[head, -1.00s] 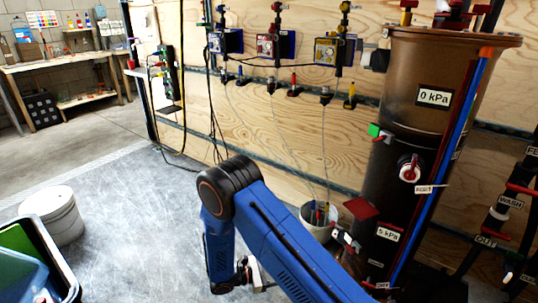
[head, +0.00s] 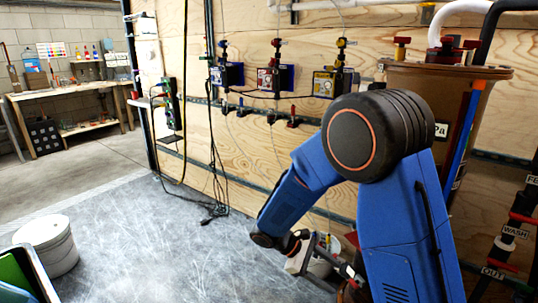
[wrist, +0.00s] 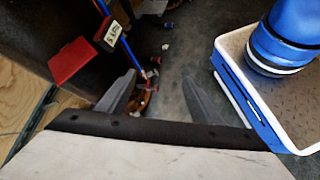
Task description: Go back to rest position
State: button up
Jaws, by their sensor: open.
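My blue arm is folded up in the right half of the head view, with its elbow high and its forearm sloping down to the left. My gripper (wrist: 160,92) is open in the wrist view, its two dark fingers spread with nothing between them. In the head view the gripper end (head: 318,268) is low, just in front of the wooden wall and partly mixed with the things behind it. The arm hides much of the brown filter tank (head: 440,78). In the wrist view a red plate (wrist: 72,62) on the dark tank is left of the fingers.
A white bucket (head: 322,266) stands behind the gripper. Dosing pumps (head: 272,78) hang on the wooden wall. Labelled pipes (head: 508,232) stand at the right. A lidded white bucket (head: 48,245) and a green-lined bin (head: 25,270) are at the left. The middle floor is clear.

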jog(key=s+d+r+m+t+y, duration=0.3)
jog(key=s+d+r+m+y, duration=0.2)
jog(key=s+r, duration=0.4)
jog(key=s+d+r+m+t+y, duration=0.3)
jog(key=s+d+r+m+y, duration=0.2)
jog(key=s+r, duration=0.5)
jog(key=shift+s+r+m+t, duration=0.25)
jog(key=shift+s+m, duration=0.55)
jog(key=shift+s, duration=1)
jog(key=shift+w+f, duration=0.1)
jog(key=w+f+n+g+h, duration=0.7)
jog(key=w+f+n+h, duration=0.3)
jog(key=w+f, duration=1)
jog(key=w+a+f+n+t+h, duration=0.2)
jog(key=w+a+f+n+t, duration=0.15)
jog(key=f, duration=0.55)
jog(key=w+a+f+n+t+h, duration=0.25)
jog(key=w+a+f+n, duration=0.2)
jog(key=f, duration=0.45)
jog(key=w+a+f+n+t+h, duration=0.25)
jog(key=w+f+n+t, duration=0.2)
jog(key=f, duration=0.45)
jog(key=w+d, duration=0.3)
jog(key=d, duration=0.5)
jog(key=w+d+y, duration=0.1)
jog(key=w+d, duration=0.2)
jog(key=d, duration=0.4)
jog(key=shift+d+n+g, duration=0.35)
jog(key=shift+d+g, duration=0.05)
